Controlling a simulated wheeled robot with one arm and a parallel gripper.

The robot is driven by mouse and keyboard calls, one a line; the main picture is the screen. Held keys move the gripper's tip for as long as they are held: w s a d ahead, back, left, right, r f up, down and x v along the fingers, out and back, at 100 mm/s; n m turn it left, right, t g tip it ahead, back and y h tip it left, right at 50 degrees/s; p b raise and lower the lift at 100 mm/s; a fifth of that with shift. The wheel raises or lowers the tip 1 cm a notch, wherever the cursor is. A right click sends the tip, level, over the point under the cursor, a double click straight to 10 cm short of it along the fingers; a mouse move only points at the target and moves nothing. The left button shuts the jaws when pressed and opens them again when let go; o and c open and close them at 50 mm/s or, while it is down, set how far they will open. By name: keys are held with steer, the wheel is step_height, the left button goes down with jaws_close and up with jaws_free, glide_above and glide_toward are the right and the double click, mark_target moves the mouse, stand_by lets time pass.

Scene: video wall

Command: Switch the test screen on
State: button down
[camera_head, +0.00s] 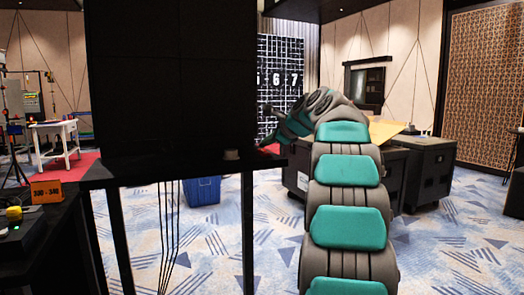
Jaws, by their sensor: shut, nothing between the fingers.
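A large dark panel (170,75), which looks like the test screen, stands upright at the centre left with no picture on it. It rests on a black stand (150,172) with thin legs. My teal and grey arm rises at the right and bends left.
Black cables hang under the stand. A blue bin (203,191) is on the carpet behind it. Dark cases (430,170) stand behind my arm. A black desk with an orange numbered box (46,191) is at the left. A numbered lit wall (281,75) is behind. Carpet at front right is clear.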

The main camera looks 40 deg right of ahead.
steer(key=shift+w+f, duration=0.15)
steer(key=shift+f, duration=0.2)
stand_by(0.4)
steer(key=shift+r, duration=0.1)
steer(key=shift+s+r+p, duration=0.25)
steer(key=shift+r+p, duration=0.45)
steer(key=shift+p, duration=0.4)
steer(key=shift+s+a+r, duration=0.1)
steer(key=shift+s+r, duration=0.15)
steer(key=shift+r, duration=0.5)
steer(key=shift+s+a+r, duration=0.1)
steer(key=shift+s+r, duration=0.1)
steer(key=shift+r, duration=0.6)
steer(key=shift+s+r, duration=0.25)
steer(key=shift+r, duration=0.6)
steer(key=shift+s, duration=0.1)
